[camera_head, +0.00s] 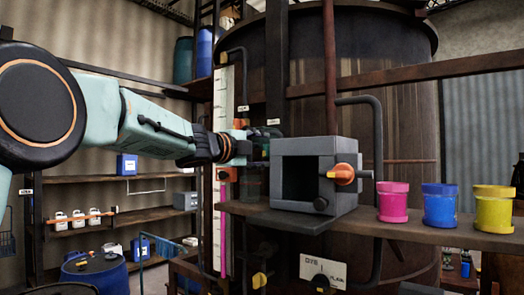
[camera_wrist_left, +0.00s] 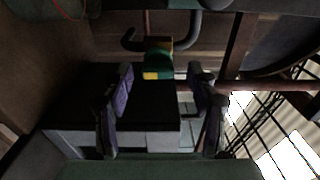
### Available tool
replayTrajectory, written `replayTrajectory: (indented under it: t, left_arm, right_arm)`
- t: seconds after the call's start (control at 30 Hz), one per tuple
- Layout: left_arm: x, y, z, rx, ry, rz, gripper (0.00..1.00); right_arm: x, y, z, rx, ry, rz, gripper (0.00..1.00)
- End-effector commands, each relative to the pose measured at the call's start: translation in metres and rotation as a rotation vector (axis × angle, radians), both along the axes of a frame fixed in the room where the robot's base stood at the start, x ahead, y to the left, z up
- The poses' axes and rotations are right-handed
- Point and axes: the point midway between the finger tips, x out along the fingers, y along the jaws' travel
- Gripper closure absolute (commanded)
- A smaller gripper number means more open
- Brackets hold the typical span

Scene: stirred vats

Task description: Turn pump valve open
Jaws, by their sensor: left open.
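A grey box-shaped unit (camera_head: 318,146) with a dark square opening stands on the shelf, with an orange knob (camera_head: 344,173) on its right side. A green and yellow fitting (camera_wrist_left: 158,62) on a curved dark pipe shows in the left wrist view, beyond the fingers. No label shows which part is the pump valve. My left gripper (camera_head: 258,148) reaches in from the left and is beside the grey unit's left side, apart from the orange knob. In the left wrist view my left gripper (camera_wrist_left: 160,98) has its two fingers spread, with nothing held. My right gripper is not in view.
Pink (camera_head: 393,201), blue (camera_head: 440,204) and yellow (camera_head: 494,208) tubs stand along the shelf (camera_head: 420,231) to the right. A large rusty vat (camera_head: 400,110) rises behind. Pipes and a white level gauge (camera_head: 223,110) crowd the gripper. Knobs (camera_head: 259,280) sit below the shelf.

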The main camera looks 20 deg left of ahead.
Motion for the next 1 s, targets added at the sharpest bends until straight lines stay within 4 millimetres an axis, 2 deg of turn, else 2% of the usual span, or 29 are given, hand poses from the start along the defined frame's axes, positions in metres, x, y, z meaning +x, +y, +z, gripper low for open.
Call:
replayTrajectory:
  t: [0.5, 0.67, 1.0]
  left_arm:
    - [-0.058, 0.021, 0.0, -0.003, -0.001, 0.0, 0.42]
    - [-0.064, 0.024, 0.0, -0.003, -0.001, 0.0, 0.42]
    - [-0.064, 0.023, 0.0, -0.001, -0.001, 0.0, 0.42]
  right_arm:
    - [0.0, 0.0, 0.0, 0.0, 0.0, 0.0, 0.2]
    - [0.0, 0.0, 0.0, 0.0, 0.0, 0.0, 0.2]
    - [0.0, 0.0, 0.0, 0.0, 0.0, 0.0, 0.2]
